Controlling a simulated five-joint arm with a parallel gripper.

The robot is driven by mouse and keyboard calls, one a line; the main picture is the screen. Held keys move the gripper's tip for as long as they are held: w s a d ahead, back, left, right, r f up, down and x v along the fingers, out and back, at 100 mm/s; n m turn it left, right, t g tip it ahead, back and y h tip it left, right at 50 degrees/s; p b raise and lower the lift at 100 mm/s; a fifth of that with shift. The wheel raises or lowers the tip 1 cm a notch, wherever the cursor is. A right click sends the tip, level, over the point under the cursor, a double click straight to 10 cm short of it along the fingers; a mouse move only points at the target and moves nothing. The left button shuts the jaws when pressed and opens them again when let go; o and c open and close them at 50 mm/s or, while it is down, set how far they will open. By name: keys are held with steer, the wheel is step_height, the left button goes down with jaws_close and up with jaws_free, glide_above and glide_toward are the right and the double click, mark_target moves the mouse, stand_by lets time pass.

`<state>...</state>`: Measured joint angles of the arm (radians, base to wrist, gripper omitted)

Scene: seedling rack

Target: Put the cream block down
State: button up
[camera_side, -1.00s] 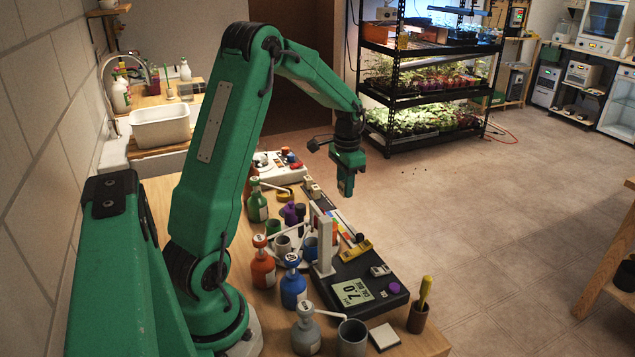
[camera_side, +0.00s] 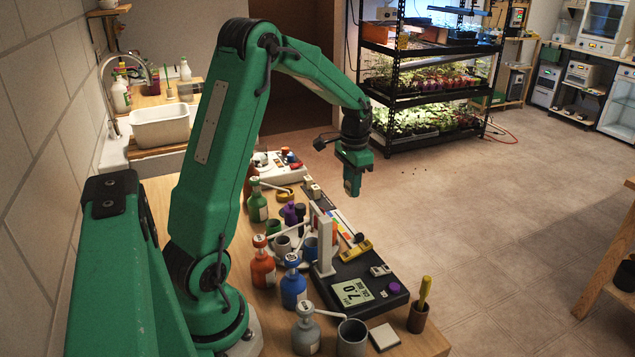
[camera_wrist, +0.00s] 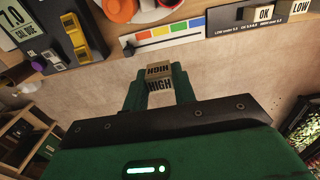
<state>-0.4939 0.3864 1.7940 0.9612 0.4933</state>
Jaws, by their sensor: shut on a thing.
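The cream block (camera_wrist: 158,72), with "HIGH" printed on its faces, is between the two green fingers of my gripper (camera_wrist: 158,88) in the wrist view. My gripper is shut on it. In the side view my gripper (camera_side: 352,190) hangs pointing down, above and beyond the far right edge of the table; the block cannot be made out there. Two similar cream blocks, marked "OK" (camera_wrist: 264,14) and "LOW" (camera_wrist: 300,6), sit on a dark labelled strip (camera_wrist: 236,22) at the top right of the wrist view. The floor shows below the held block.
A colour-chart strip (camera_wrist: 172,38) lies at the table edge. The black meter (camera_side: 372,288), a white post (camera_side: 323,245), an orange bottle (camera_side: 263,268), a blue bottle (camera_side: 293,288) and cups crowd the table. A brown pot (camera_side: 418,318) stands near the front corner.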

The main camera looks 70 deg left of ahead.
steer(key=d+r, duration=0.3)
steer(key=d, duration=0.7)
steer(key=d+r, duration=0.4)
steer(key=d, duration=0.7)
steer(key=shift+w+d, duration=0.2)
steer(key=shift+w, duration=0.15)
steer(key=shift+a+r, duration=0.1)
steer(key=a+f, duration=0.2)
steer(key=a, duration=0.5)
steer(key=a+f, duration=0.2)
steer(key=a, duration=0.5)
steer(key=a+f, duration=0.3)
steer(key=a, duration=0.4)
steer(key=shift+s+a+f, duration=0.1)
steer(key=shift+s+a, duration=0.1)
steer(key=shift+s, duration=0.2)
glide_above(324, 207)
step_height(324, 207, down, 7)
steer(key=shift+f, duration=0.1)
steer(key=shift+d+f, duration=0.1)
steer(key=shift+f, duration=1.65)
